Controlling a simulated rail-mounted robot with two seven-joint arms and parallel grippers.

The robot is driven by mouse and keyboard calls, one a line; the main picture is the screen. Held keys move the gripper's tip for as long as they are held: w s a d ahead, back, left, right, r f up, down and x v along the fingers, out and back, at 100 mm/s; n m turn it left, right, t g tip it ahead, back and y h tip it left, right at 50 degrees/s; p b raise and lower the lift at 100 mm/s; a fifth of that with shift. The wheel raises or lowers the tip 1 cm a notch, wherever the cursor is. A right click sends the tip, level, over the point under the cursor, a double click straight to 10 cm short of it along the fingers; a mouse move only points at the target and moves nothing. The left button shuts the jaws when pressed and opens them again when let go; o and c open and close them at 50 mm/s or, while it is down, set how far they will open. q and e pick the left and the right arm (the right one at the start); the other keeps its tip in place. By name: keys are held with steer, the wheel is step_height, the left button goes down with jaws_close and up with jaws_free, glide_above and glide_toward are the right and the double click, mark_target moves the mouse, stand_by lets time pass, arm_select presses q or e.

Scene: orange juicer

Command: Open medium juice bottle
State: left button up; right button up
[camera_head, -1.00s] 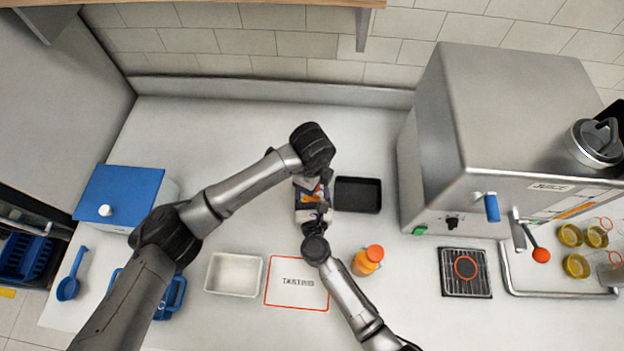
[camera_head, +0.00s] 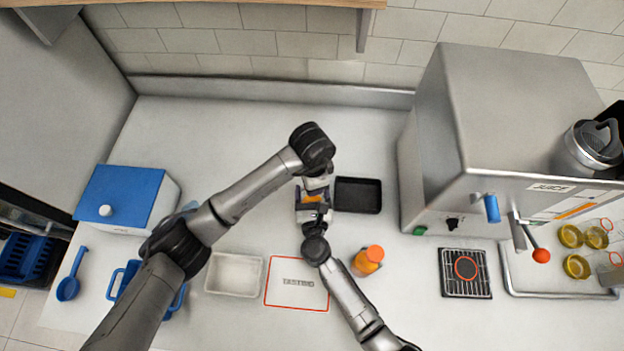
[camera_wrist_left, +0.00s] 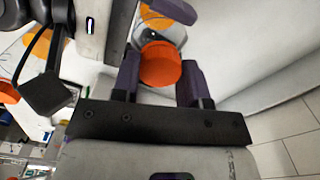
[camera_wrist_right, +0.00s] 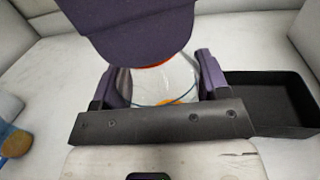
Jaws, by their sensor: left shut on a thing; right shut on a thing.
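A clear bottle (camera_wrist_right: 160,88) with an orange cap (camera_wrist_left: 160,65) is held between my two grippers. My right gripper (camera_wrist_right: 152,92) is shut on the bottle's body. My left gripper (camera_wrist_left: 160,84) is shut on the cap from above, with a finger on each side of it. In the right wrist view the left gripper hides most of the cap, leaving only a thin orange edge. In the head view the grippers and arms largely cover this bottle. I cannot tell whether the cap is loose.
A filled orange bottle (camera_head: 367,260) stands right of my right forearm. A black tray (camera_head: 358,208) lies just right of the grippers. A white tray (camera_head: 234,292) and a red-outlined mat (camera_head: 297,307) are in front. The juicer (camera_head: 500,130) stands at the right. The back counter is clear.

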arm_select(q)
steer(key=shift+r, duration=0.3)
steer(key=shift+r, duration=0.75)
steer(key=shift+r, duration=0.15)
steer(key=shift+r, duration=1.9)
arm_select(e)
steer(key=o, duration=1.8)
arm_select(q)
steer(key=shift+f+b, duration=0.5)
steer(key=shift+f, duration=0.05)
arm_select(e)
steer(key=s, duration=1.2)
steer(key=shift+d, duration=0.4)
